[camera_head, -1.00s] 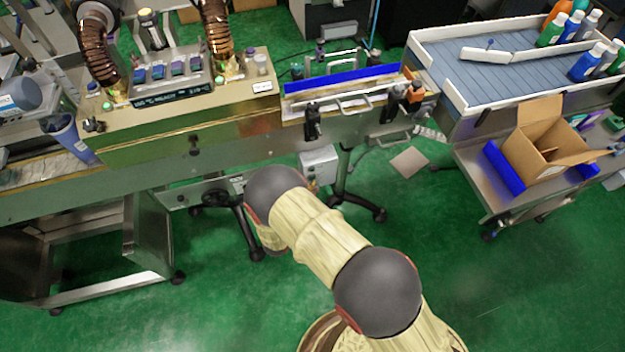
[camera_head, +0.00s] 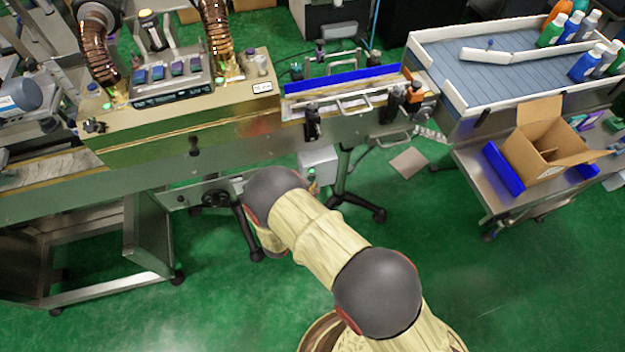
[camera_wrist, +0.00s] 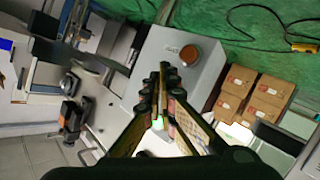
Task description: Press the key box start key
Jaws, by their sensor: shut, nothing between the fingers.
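The grey key box (camera_head: 320,160) hangs below the front of the conveyor in the head view, just beyond my arm. A small green key (camera_head: 311,172) shows on its front. In the wrist view, a grey box (camera_wrist: 160,75) with a round orange-brown knob (camera_wrist: 190,54) fills the middle. A bright green spot (camera_wrist: 157,123) shows between my finger links. My gripper (camera_wrist: 164,68) is shut and empty, with its tips in front of the grey box. I cannot tell whether they touch it. In the head view my arm hides the gripper.
The sleeve machine (camera_head: 190,125) and conveyor stand above the box. A stand leg (camera_head: 350,195) is to its right. A side table holds an open carton (camera_head: 545,140). Brown cartons (camera_wrist: 255,95) lie beyond the gripper in the wrist view. Green floor lies open in front.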

